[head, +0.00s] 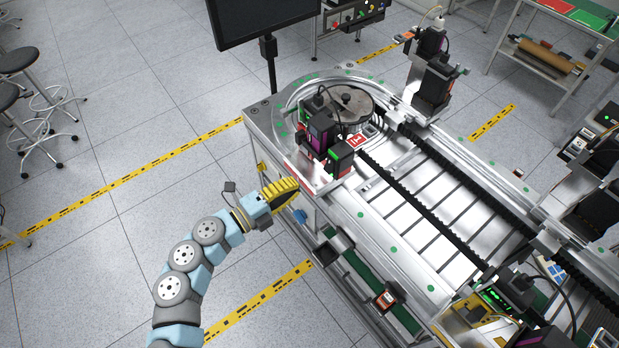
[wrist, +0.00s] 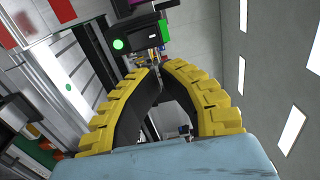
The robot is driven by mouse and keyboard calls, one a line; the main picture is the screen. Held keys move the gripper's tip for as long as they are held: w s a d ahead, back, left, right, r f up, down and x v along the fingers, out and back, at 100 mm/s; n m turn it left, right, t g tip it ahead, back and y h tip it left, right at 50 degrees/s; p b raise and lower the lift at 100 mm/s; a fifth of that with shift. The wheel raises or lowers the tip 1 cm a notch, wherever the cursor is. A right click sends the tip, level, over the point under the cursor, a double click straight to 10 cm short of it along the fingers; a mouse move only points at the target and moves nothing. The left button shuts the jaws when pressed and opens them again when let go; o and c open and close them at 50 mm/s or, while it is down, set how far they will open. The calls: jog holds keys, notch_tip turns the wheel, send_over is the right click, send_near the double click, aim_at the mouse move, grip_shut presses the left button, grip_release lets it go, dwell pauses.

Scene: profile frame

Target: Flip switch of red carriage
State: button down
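The red carriage (head: 337,172) stands at the near left corner of the machine's track in the head view. It carries dark upright boxes with magenta and green faces, and red shows low on it. My gripper (head: 294,184), with yellow ribbed fingers, is just to its left and slightly below, apparently apart from it. In the wrist view the fingertips (wrist: 157,70) come together with nothing visible held between them. Beyond them is a black box (wrist: 140,38) with a lit green round spot and a green face. I cannot make out the switch clearly.
The silver track (head: 400,250) with slatted panels runs to the lower right. A round metal disc (head: 345,103) lies behind the carriage. A monitor (head: 262,20) stands at the back. Another carriage (head: 433,80) is on the far side. The floor to the left is clear up to the stools (head: 25,75).

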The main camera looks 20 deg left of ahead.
jog(key=shift+r+v, duration=0.1)
jog(key=shift+v, duration=0.55)
jog(key=shift+r+v, duration=0.15)
jog(key=shift+v, duration=0.45)
